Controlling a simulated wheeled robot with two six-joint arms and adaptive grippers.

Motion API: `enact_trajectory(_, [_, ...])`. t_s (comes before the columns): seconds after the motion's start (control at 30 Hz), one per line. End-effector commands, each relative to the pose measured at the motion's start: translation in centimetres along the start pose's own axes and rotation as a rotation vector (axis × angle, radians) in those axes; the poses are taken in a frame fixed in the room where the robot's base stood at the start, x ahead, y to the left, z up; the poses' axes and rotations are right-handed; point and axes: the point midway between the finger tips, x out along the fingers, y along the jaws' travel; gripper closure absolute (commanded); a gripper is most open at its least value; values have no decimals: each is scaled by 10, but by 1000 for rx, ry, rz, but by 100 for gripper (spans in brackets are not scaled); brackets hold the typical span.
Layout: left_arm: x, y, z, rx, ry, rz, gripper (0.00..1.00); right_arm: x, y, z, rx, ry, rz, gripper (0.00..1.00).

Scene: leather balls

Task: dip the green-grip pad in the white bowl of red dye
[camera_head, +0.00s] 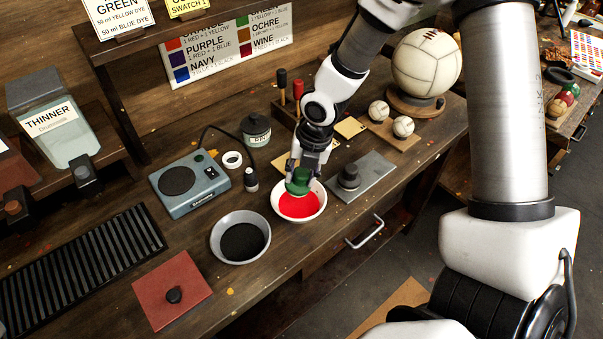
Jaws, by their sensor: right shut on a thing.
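The white bowl (301,210) of red dye stands near the front edge of the wooden bench. My right gripper (300,174) is over the back of this bowl, pointing down and shut on the green-grip pad (298,184). The green grip shows between the fingers. The pad's lower part is at the dye's back edge in the picture; I cannot tell whether it touches the red dye (299,206). My left gripper is not in view.
A bowl of black dye (240,238) stands to the left of the white bowl. A grey plate with a dark knob (362,178) lies close on the right. A blue scale-like device (190,183), a red square (172,288) and a black rack (85,265) are further left.

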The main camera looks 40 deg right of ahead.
Motion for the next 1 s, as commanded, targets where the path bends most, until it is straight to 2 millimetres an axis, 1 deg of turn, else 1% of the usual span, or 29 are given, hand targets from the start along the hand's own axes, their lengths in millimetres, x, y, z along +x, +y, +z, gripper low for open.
enact_trajectory(0.03, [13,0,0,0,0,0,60,12,-2,-1,0,0,1,91])
enact_trajectory(0.13, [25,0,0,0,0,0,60,22,-4,-1,1,0,1,91])
enact_trajectory(0.4, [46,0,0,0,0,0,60,51,-10,-3,0,0,-1,91])
enact_trajectory(0.5, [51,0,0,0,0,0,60,57,-12,-3,1,0,0,91])
enact_trajectory(0.6, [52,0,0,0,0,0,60,60,-12,-3,1,0,0,91])
enact_trajectory(1.0, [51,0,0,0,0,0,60,59,-12,-3,1,0,0,91])
